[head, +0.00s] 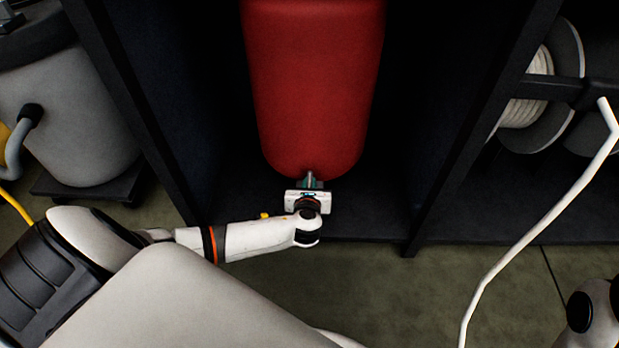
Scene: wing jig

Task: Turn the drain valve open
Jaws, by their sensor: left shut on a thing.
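A red tank (314,85) stands upright inside a dark frame. The drain valve (310,178) shows as a small grey-green piece at the tank's lower end, mostly hidden behind my left gripper. My left gripper (311,185) reaches in from the left and is shut on the drain valve at the tank's bottom. The valve's handle angle cannot be made out. My right gripper is out of view; only a part of my right arm shows at the lower right corner.
The dark frame's posts (470,130) stand on both sides of the tank. A grey vacuum drum (70,120) stands at left. A white cable (540,222) hangs at right from near a cable reel (560,85). Bare floor (400,290) lies in front.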

